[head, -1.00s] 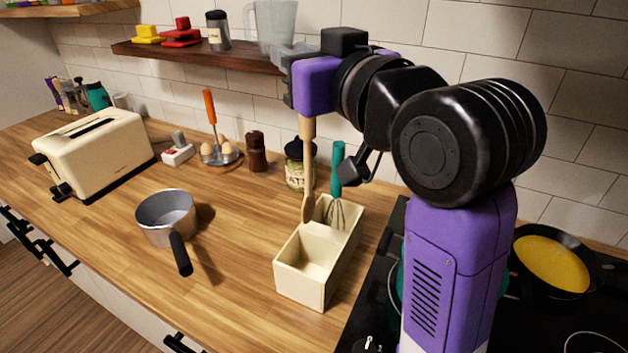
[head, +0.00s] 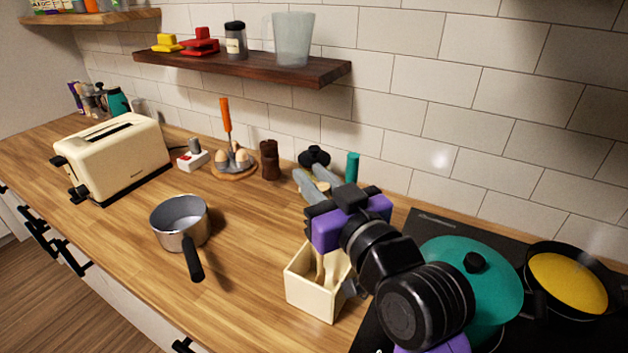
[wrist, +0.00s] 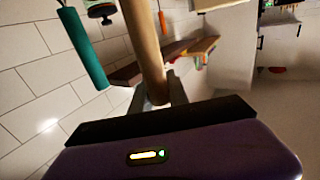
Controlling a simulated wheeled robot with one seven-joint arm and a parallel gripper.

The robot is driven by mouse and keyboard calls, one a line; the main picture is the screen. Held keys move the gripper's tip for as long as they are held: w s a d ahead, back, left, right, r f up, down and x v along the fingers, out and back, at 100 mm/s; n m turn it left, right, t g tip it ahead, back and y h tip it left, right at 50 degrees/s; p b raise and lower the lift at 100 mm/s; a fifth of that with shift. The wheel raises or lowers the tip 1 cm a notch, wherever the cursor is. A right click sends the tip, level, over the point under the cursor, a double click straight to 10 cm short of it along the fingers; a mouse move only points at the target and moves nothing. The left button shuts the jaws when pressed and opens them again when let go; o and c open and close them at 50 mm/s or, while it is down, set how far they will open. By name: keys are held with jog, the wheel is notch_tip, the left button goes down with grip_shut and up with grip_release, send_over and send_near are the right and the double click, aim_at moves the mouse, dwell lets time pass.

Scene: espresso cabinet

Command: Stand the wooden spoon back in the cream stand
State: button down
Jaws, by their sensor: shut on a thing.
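The cream stand (head: 309,297) sits on the counter below my gripper, its front compartment showing and its rear part hidden by my arm. My gripper (head: 313,182) is above the stand, shut on the wooden spoon. In the wrist view the spoon's pale handle (wrist: 144,45) runs between the fingers. In the head view a wooden lower part of the spoon (head: 320,266) shows at the stand's inner side. Whether its end touches the stand's floor is hard to tell. The whisk's teal handle (head: 352,167) rises behind my gripper, also in the wrist view (wrist: 84,48).
A grey saucepan (head: 180,225) stands left of the stand, its handle toward the front. The hob with a teal lidded pot (head: 455,262) and a yellow-filled pan (head: 568,284) is on the right. A dark shelf (head: 240,69) hangs behind. Counter between saucepan and stand is clear.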

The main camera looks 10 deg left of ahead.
jog(key=shift+f, duration=0.25)
jog(key=shift+f, duration=0.15)
jog(key=c, duration=1.3)
grip_release()
jog(key=b+v, duration=0.2)
jog(key=v, duration=1)
